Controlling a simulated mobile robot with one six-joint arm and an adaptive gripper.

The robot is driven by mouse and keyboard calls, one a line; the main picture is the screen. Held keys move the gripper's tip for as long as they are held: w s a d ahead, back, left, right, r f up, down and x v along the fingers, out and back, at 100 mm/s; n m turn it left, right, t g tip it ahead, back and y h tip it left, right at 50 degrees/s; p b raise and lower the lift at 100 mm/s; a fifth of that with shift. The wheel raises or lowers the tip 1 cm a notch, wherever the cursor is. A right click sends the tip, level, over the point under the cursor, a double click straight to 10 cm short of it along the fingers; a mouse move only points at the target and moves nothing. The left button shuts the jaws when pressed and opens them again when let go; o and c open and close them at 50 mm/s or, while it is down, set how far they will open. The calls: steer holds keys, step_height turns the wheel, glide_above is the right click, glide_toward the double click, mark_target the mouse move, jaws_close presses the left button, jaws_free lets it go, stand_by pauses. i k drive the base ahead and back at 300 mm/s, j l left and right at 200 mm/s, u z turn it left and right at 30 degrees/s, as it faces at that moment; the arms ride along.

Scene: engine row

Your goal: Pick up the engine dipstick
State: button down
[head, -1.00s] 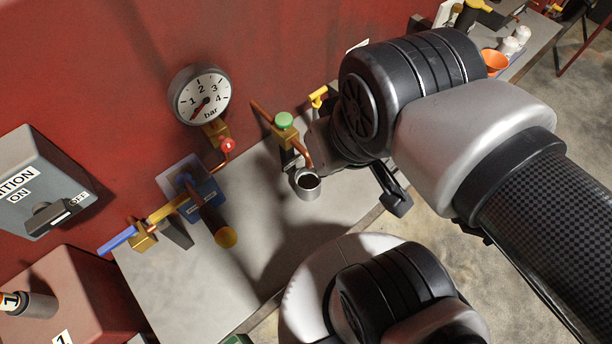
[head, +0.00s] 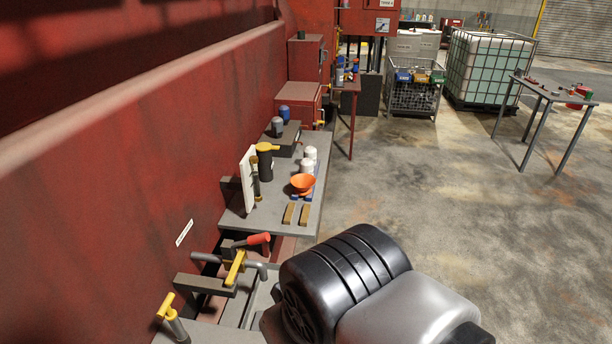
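What looks like the engine dipstick is a yellow T-shaped handle (head: 165,305) on a short grey tube, at the bottom left of the head view beside the red wall. Its lower part is cut off or hidden in the tube, so I cannot be sure of it. My gripper is out of the picture. Only black and silver links of my arm show at the bottom middle, to the right of the yellow handle.
A yellow lever (head: 235,268) and a red-ended handle (head: 258,239) stick out nearby. Behind is a grey shelf (head: 272,219) with an orange funnel (head: 303,183), white canisters and a black cylinder with a yellow top. Open concrete floor (head: 430,190) lies to the right.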

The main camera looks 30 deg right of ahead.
mark_target(170, 315)
steer(key=i+l+u, duration=0.15)
steer(key=u, duration=0.35)
steer(key=i+l+u, duration=0.1)
steer(key=l+u, duration=0.4)
steer(key=j, duration=0.05)
